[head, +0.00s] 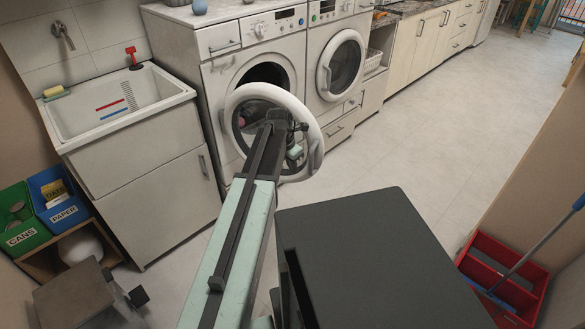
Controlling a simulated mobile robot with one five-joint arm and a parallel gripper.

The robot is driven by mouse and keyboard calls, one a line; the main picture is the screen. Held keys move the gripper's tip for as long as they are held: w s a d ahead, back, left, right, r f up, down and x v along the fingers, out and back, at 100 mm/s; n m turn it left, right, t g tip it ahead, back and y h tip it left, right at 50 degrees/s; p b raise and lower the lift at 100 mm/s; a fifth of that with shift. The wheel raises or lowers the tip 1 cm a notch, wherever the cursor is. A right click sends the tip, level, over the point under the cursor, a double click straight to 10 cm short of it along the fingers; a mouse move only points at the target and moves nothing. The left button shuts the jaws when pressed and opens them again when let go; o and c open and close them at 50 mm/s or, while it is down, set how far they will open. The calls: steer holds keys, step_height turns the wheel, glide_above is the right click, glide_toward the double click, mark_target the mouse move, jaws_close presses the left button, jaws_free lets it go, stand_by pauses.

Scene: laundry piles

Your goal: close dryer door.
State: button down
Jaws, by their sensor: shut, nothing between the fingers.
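Two white front-loading machines stand side by side. The left machine (222,85) has its round door (243,93) swung open toward me, with a white rim and glass middle. The dark drum opening (265,73) shows behind it. The right machine (318,107) has its round door (345,66) shut. No label tells which one is the dryer. My arm reaches forward, and its end overlaps the open door in the picture. My gripper (294,152) is small and partly hidden there; it is shut and empty. I cannot tell whether it touches the door.
A white sink cabinet (150,195) stands left of the machines. A green bin (20,222) and a blue bin (62,205) are at the far left. A red bucket (505,272) with a mop handle is at right. Open tiled floor (420,135) lies right of the machines.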

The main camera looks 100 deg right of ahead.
steer(key=shift+w, duration=0.15)
steer(key=w+a+r+p, duration=0.4)
steer(key=r+p, duration=0.5)
steer(key=shift+a+r+p, duration=0.35)
steer(key=shift+r+p, duration=0.05)
